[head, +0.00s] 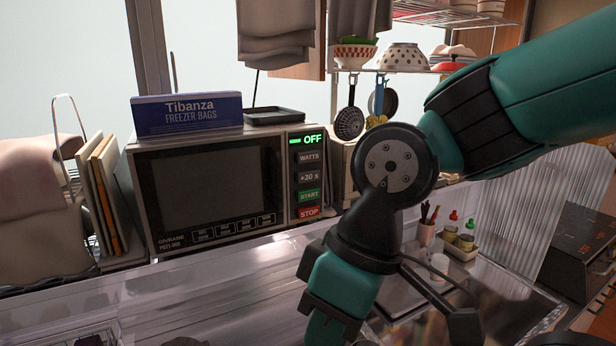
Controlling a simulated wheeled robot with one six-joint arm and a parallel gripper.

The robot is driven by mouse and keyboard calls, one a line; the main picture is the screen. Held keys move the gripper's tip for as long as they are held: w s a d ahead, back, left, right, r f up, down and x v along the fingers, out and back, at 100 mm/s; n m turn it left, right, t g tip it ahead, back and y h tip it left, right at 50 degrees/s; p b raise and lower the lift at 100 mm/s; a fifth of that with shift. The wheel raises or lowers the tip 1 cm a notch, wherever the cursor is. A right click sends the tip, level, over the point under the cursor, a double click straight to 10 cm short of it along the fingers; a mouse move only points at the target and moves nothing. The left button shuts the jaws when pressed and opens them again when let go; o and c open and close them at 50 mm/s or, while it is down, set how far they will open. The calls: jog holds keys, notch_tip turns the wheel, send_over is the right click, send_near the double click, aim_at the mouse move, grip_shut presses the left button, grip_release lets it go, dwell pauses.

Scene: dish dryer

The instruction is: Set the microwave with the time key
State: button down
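The microwave (200,185) stands on the far side of a glossy, see-through surface, its dark door shut and facing me. Its control panel (292,190) is on the right of its front. The green display (306,139) reads OFF. Below it, from top to bottom, are the WATTS key (309,157), the time key marked +30 s (309,177), the green START key (309,196) and the red STOP key (309,212). My teal and black arm comes in from the upper right and bends down, right of the microwave. I cannot make out my gripper in this view.
A blue freezer bag box (187,114) and a dark tray (274,116) lie on top of the microwave. Boards (104,195) stand at its left. Small bottles and a pen cup (425,233) stand right of my arm. Utensils (350,122) hang below a shelf of bowls.

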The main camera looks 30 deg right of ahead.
aim_at(316, 181)
jog(key=w+d+n+t+y+b, duration=0.1)
jog(key=w+d+n+t, duration=0.15)
jog(key=w+n, duration=0.45)
jog(key=w+d+n+t+b, duration=0.15)
jog(key=w+d, duration=0.25)
jog(key=w, duration=0.6)
jog(key=w+d+f+n+t+h, duration=0.1)
jog(key=w+d+n+t, duration=0.4)
jog(key=w+d+n, duration=0.4)
jog(key=w+d, duration=0.2)
jog(key=d, duration=0.1)
jog(key=shift+w+d, duration=0.25)
jog(key=shift+d, duration=0.15)
jog(key=shift+w+p, duration=1.6)
jog(key=shift+w, duration=2.8)
